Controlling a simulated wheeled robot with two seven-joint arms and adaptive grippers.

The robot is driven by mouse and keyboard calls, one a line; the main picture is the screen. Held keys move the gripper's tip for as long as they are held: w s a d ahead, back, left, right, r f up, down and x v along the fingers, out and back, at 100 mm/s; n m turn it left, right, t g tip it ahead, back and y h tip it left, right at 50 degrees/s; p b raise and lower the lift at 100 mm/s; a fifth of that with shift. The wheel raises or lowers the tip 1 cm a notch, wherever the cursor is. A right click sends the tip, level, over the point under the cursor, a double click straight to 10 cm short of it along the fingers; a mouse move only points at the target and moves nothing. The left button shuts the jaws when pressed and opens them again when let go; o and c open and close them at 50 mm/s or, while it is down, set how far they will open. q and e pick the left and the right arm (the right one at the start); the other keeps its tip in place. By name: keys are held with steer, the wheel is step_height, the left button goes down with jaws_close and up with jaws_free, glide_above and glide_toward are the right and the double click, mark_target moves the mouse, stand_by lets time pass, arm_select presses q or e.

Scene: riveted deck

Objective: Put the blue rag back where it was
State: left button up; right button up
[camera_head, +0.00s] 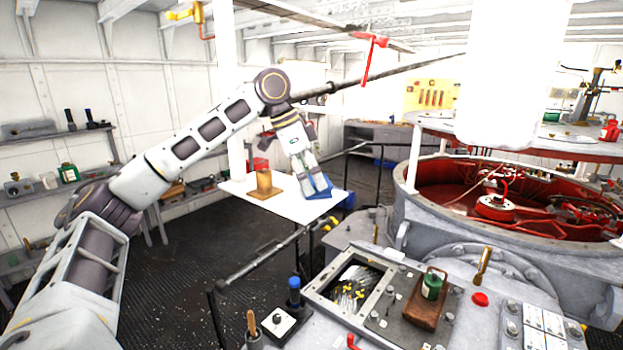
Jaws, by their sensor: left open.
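A blue rag (326,190) lies on the white table (234,188), near its right part. My left gripper (317,190) is right over the rag with its fingers pointing down. The gripper is open, and its fingers hide part of the rag. I cannot tell whether the fingers touch the rag. My right gripper is not in view.
A railing (262,258) runs in front of the table. Grey machinery with a wooden tray (424,312) and a green item fills the front right. Wall shelves stand at left.

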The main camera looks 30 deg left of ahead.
arm_select(q)
steer(key=shift+r, duration=0.1)
steer(key=v, duration=1.2)
